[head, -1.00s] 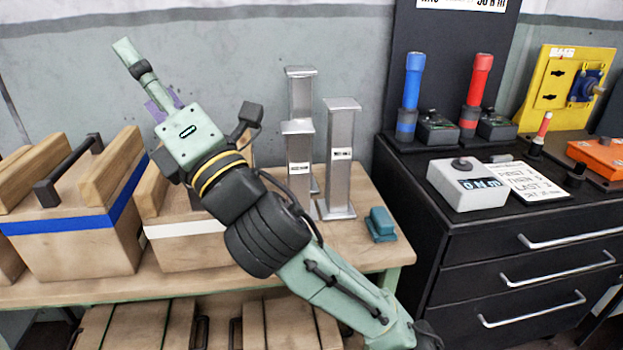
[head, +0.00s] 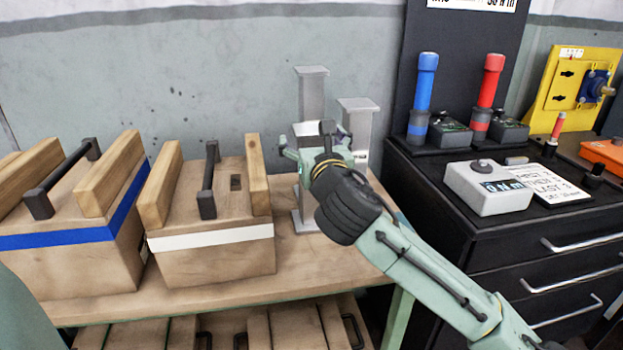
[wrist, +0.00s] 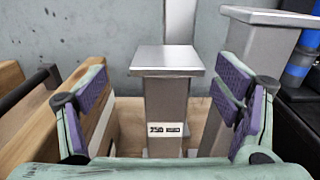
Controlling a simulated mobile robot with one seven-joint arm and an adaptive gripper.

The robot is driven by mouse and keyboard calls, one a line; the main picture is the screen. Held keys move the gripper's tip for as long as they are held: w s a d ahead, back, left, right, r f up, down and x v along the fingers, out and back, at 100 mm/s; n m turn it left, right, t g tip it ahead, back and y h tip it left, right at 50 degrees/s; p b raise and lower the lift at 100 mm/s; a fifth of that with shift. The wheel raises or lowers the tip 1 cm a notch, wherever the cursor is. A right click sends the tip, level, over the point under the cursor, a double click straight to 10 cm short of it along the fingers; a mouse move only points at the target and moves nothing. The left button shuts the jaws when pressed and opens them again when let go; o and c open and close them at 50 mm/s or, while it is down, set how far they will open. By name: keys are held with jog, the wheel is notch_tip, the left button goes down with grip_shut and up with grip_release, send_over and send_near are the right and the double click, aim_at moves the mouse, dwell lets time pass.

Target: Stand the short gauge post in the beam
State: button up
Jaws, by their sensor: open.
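The short gauge post is a square metal column with a flat cap and a label; it stands upright in the wrist view (wrist: 166,100). My gripper (head: 305,140) is open and empty, its purple-padded fingers to the left and right of this post in the wrist view. Contact does not show; gaps are visible on both sides. In the head view my gripper hides most of the short post, and its base (head: 303,222) shows on the wooden bench. I cannot make out a beam.
A taller post (head: 312,90) stands behind and another (head: 358,107) to the right, close to my gripper. A white-striped wooden box (head: 210,262) stands to the left. The black cabinet (head: 460,225) at right carries blue (head: 424,90) and red (head: 489,90) torch-like cylinders and a grey meter (head: 487,188).

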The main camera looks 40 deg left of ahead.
aim_at(311, 128)
jog(key=p+x, duration=0.1)
jog(key=x, duration=0.3)
jog(key=shift+w+d+p, duration=0.15)
jog(key=shift+w+p, duration=0.2)
jog(key=shift+w+a, duration=0.4)
jog(key=shift+a, duration=0.05)
jog(key=shift+c, duration=0.4)
grip_shut()
